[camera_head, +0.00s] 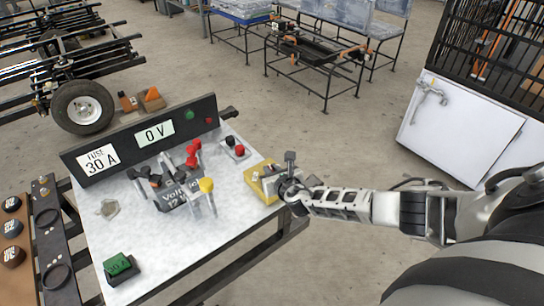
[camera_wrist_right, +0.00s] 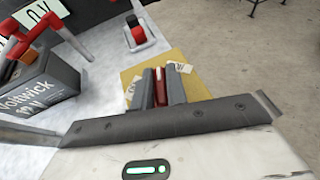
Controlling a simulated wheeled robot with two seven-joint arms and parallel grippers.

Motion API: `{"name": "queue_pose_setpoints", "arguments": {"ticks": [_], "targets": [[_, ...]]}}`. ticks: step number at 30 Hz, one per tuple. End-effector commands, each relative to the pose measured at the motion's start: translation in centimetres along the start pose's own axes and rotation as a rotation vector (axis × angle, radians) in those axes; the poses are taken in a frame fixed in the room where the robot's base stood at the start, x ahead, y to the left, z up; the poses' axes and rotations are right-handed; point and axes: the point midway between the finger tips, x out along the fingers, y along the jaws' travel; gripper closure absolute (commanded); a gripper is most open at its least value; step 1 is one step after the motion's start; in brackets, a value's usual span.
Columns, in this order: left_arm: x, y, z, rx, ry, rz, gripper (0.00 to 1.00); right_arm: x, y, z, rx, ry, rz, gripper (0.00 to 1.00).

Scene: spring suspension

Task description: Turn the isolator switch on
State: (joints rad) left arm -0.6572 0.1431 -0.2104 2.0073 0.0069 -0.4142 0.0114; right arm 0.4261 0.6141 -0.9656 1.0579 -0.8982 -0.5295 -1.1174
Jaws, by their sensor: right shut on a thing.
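The isolator switch is a yellow plate (camera_head: 252,184) with a red handle, at the right edge of the workbench. In the right wrist view the yellow plate (camera_wrist_right: 128,74) lies under my fingers, with white labels on it. My right gripper (camera_head: 273,181) comes in from the right over the switch. In the wrist view my right gripper (camera_wrist_right: 165,92) is shut on the red handle (camera_wrist_right: 177,84), which shows between the grey fingers. The fingers hide part of the handle and the plate. The display (camera_head: 156,134) on the black panel reads 0 V. My left gripper is out of view.
A green block (camera_head: 119,266) lies at the front left. The bench's middle front is clear.

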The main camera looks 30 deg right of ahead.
Motion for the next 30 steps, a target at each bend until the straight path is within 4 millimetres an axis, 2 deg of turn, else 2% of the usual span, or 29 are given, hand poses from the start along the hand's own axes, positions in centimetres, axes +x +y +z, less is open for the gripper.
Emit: {"name": "queue_pose_setpoints", "arguments": {"ticks": [1, 15, 30], "targets": [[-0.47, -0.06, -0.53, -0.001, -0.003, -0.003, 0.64, -0.22, 0.29, 0.23, 0.022, 0.004, -0.041, 1.0], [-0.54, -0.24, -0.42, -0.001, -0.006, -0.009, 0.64, 0.09, 0.18, -0.16, 0.156, 0.002, -0.372, 1.0], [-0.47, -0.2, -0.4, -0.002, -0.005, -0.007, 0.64, 0.1, -0.02, -0.03, 0.2, -0.001, -0.482, 1.0]]}}
